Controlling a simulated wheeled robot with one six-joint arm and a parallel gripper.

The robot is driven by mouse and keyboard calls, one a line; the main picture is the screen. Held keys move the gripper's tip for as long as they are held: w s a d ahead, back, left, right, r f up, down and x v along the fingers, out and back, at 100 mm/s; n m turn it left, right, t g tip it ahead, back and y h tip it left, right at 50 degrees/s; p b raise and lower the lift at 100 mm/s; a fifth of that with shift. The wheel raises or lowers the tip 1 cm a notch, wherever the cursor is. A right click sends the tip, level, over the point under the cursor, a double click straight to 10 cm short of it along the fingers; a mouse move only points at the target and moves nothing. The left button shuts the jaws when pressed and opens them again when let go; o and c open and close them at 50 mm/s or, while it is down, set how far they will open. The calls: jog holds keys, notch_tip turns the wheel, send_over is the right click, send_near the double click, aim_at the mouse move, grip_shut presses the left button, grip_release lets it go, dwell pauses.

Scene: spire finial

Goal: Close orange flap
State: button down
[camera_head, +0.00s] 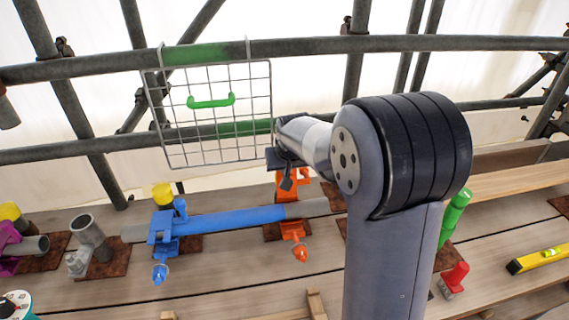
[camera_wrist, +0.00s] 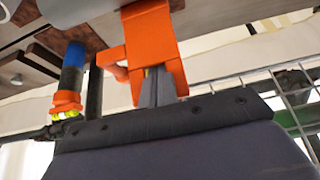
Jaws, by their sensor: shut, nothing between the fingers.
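The orange flap (camera_head: 293,188) stands raised above the orange coupler base (camera_head: 294,230), by the right end of the blue-wrapped pipe in the head view. In the wrist view the orange flap (camera_wrist: 150,45) fills the top middle, with a bent, forked shape. My gripper (camera_head: 287,182) is shut and empty, close to the flap. In the wrist view the gripper's grey fingertips (camera_wrist: 158,84) lie right at the flap, partly behind its orange arms. I cannot tell whether they touch. An orange-tipped bolt (camera_head: 300,254) hangs at the front of the base.
A blue coupler (camera_head: 163,228) holds the pipe to the left. A wire basket (camera_head: 215,115) with a green handle hangs on the rails behind. A green bottle-like item (camera_head: 455,212), a red block (camera_head: 454,278) and a yellow level (camera_head: 540,260) lie right. The front planks are mostly clear.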

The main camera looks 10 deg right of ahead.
jog(key=shift+s+f+t+b, duration=0.2)
jog(key=shift+s+t+b, duration=0.1)
jog(key=shift+b, duration=0.85)
jog(key=b, duration=0.2)
jog(key=s+t+b, duration=0.1)
jog(key=b, duration=0.2)
jog(key=shift+s+f+t, duration=0.1)
jog(key=shift+f+t, duration=0.1)
jog(key=shift+t, duration=0.1)
jog(key=s+t+b, duration=0.1)
jog(key=b, duration=0.4)
jog(key=s+t+b, duration=0.1)
jog(key=t+b, duration=0.1)
jog(key=b, duration=0.3)
jog(key=shift+s+f, duration=0.2)
jog(key=s+f+t+b, duration=0.1)
jog(key=t+b, duration=0.1)
jog(key=b, duration=0.5)
jog(key=s+f+t+b, duration=0.1)
jog(key=s+t+b, duration=0.1)
jog(key=b, duration=0.6)
jog(key=s+f+t+b, duration=0.1)
jog(key=s+b, duration=0.1)
jog(key=b, duration=0.6)
jog(key=shift+f+t, duration=0.1)
jog(key=shift+t, duration=0.3)
jog(key=f+b, duration=0.2)
jog(key=shift+s+b, duration=0.35)
jog(key=shift+s, duration=0.05)
jog(key=shift+f+b, duration=0.35)
